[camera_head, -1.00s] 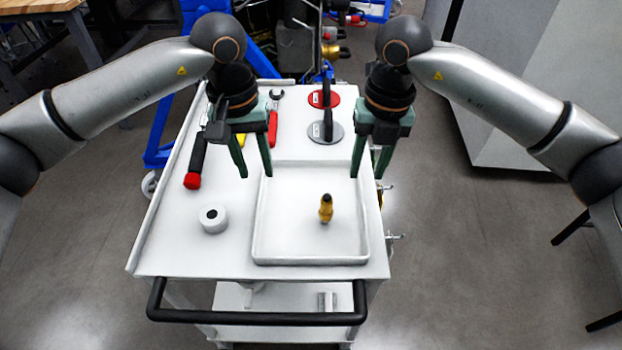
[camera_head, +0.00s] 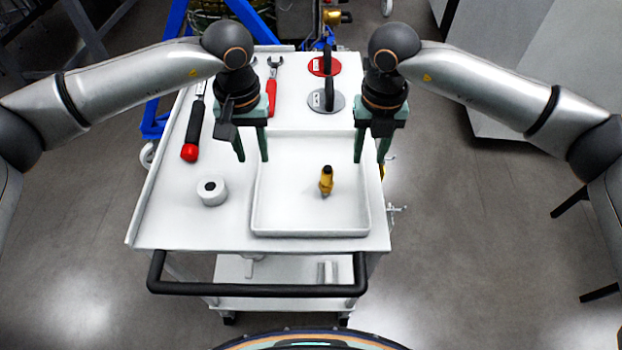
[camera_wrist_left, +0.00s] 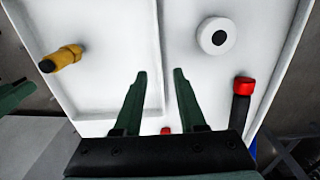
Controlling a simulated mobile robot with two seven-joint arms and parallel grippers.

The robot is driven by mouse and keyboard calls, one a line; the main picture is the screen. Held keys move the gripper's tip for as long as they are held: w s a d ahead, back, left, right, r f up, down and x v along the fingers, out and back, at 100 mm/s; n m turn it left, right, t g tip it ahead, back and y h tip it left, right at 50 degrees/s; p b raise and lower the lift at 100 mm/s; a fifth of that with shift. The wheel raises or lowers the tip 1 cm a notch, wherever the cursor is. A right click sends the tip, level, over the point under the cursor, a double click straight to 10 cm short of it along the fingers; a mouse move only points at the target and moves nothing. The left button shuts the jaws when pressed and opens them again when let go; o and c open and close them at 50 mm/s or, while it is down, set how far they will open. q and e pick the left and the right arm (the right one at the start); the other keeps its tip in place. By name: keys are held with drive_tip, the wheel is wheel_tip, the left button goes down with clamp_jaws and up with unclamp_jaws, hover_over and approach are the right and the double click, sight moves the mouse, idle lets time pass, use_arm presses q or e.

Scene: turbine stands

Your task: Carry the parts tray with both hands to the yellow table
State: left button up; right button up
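The parts tray (camera_head: 312,232) is a shallow white tray on a white cart, with a brass-and-black fitting (camera_head: 326,181) inside. The fitting also shows in the left wrist view (camera_wrist_left: 62,58). My left gripper (camera_head: 253,161) is open at the tray's left wall. In the left wrist view its fingers (camera_wrist_left: 159,72) point to either side of that wall, with nothing between them. My right gripper (camera_head: 371,162) is open at the tray's right wall, one finger on each side in the picture. Whether the fingers touch the tray is unclear. No yellow table is in view.
A white roll (camera_head: 211,191), a red-ended black tool (camera_head: 193,135), a red-handled wrench (camera_head: 272,90) and red (camera_head: 324,66) and grey (camera_head: 321,101) discs share the cart top. The cart's black handle (camera_head: 257,289) is at the near side. Open floor (camera_head: 70,260) lies left and right.

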sight(258, 173)
use_arm(q)
wheel_tip(258, 173, down, 6)
use_arm(e)
wheel_tip(258, 173, down, 6)
use_arm(q)
clamp_jaws()
use_arm(e)
clamp_jaws()
use_arm(q)
drive_tip(key=shift+r, duration=0.1)
use_arm(e)
drive_tip(key=shift+r, duration=0.1)
idle(1.0)
